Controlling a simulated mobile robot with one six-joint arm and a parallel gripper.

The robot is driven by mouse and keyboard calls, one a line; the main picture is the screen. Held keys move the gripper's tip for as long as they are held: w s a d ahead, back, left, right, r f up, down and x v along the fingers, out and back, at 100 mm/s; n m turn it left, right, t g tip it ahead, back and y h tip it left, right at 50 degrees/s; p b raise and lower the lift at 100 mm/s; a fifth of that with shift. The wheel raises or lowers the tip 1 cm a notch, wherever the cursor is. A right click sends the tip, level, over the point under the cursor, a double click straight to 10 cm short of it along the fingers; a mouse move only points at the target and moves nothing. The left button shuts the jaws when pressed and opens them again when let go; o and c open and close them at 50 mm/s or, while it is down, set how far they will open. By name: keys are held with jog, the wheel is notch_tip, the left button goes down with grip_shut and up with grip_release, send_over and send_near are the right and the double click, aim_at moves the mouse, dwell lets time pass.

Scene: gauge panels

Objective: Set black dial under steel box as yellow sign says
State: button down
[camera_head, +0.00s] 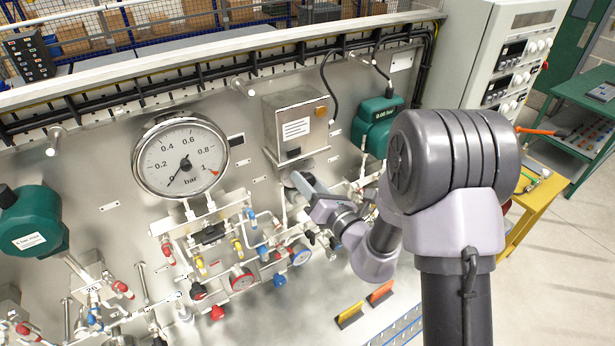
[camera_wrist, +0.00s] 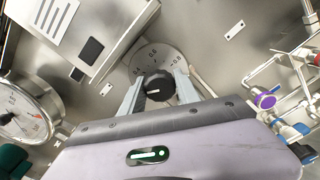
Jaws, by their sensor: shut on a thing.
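The steel box (camera_head: 292,125) is mounted on the panel in the head view, and part of it shows at upper left in the wrist view (camera_wrist: 112,28). Below it, the black dial (camera_wrist: 158,87) sits on a round grey scale plate (camera_wrist: 150,54) with small marks I cannot read surely. The dial has a pale mark on its face. My gripper (camera_wrist: 159,79) has one finger on each side of the dial and is shut on it. In the head view my gripper (camera_head: 300,183) hides the dial. A yellow sign (camera_head: 350,314) stands low on the panel, its text unreadable.
A large round gauge (camera_head: 181,156) is left of the box. Pipes and coloured valves crowd the panel below. A green transmitter (camera_head: 377,122) is right of the box. An orange sign (camera_head: 380,292) stands beside the yellow one.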

jog(key=m+p, duration=0.2)
jog(key=m, duration=0.3)
jog(key=shift+r, duration=0.1)
jog(key=shift+p, duration=0.35)
dwell(0.3)
jog(key=c, duration=0.9)
grip_release()
jog(key=shift+a, duration=0.1)
